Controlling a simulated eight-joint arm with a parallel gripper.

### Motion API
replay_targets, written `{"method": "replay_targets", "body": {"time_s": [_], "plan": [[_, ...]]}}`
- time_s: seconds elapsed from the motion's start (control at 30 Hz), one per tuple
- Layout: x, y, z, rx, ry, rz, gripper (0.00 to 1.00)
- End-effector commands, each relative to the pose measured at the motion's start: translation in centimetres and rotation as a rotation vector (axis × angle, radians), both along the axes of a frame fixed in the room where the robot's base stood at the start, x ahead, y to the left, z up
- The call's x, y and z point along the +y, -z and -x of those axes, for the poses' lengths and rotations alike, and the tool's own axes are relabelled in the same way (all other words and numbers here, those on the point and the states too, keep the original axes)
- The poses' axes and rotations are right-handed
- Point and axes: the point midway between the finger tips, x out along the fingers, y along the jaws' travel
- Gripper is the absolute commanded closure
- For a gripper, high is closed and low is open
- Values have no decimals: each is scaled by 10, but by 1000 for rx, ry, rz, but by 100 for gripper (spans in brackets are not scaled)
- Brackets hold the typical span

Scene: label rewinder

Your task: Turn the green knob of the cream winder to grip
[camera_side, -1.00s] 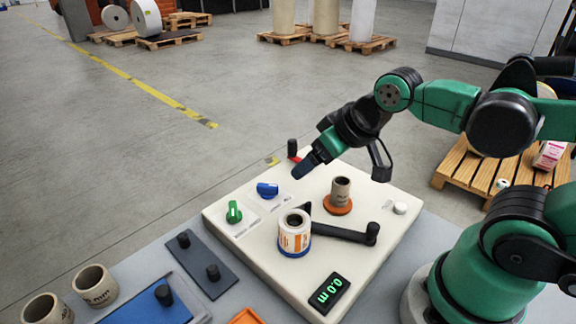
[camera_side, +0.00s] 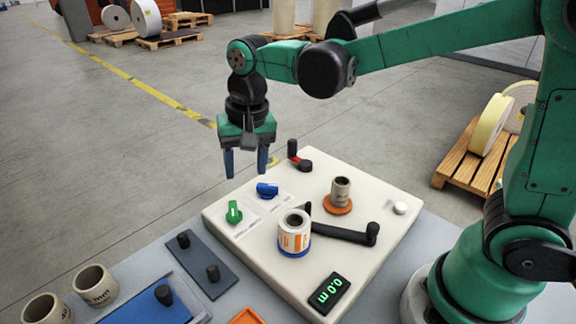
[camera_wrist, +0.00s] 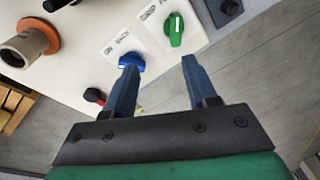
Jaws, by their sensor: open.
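The cream winder (camera_side: 322,166) lies on the grey table. Its green knob (camera_side: 234,212) is at the panel's left corner, and it also shows in the wrist view (camera_wrist: 174,29) with a white pointer line. A blue knob (camera_side: 267,190) sits beside it, also in the wrist view (camera_wrist: 131,62). My gripper (camera_side: 246,174) is open and empty, fingers pointing down, above and behind the two knobs. In the wrist view its fingertips (camera_wrist: 160,66) are apart; the left one is near the blue knob, and the green knob lies beyond the gap. The label lettering is too small to read surely.
The panel carries a labelled roll (camera_side: 294,236), a black crank (camera_side: 345,234), a core on an orange disc (camera_side: 340,191), a red-and-black lever (camera_side: 298,156) and a display (camera_side: 329,293). A dark plate with two pegs (camera_side: 200,262) lies to the left.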

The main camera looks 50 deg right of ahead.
Motion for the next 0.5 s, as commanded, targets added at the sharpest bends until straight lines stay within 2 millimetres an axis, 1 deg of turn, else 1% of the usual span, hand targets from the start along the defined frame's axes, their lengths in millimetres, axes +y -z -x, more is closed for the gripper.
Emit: {"method": "replay_targets", "body": {"time_s": [0.03,0.2,0.37,0.5], "plan": [[8,6,-7,34,28,2,49],[23,21,-16,113,112,15,49],[26,32,-18,133,136,20,49],[26,50,-18,131,136,20,49]]}}
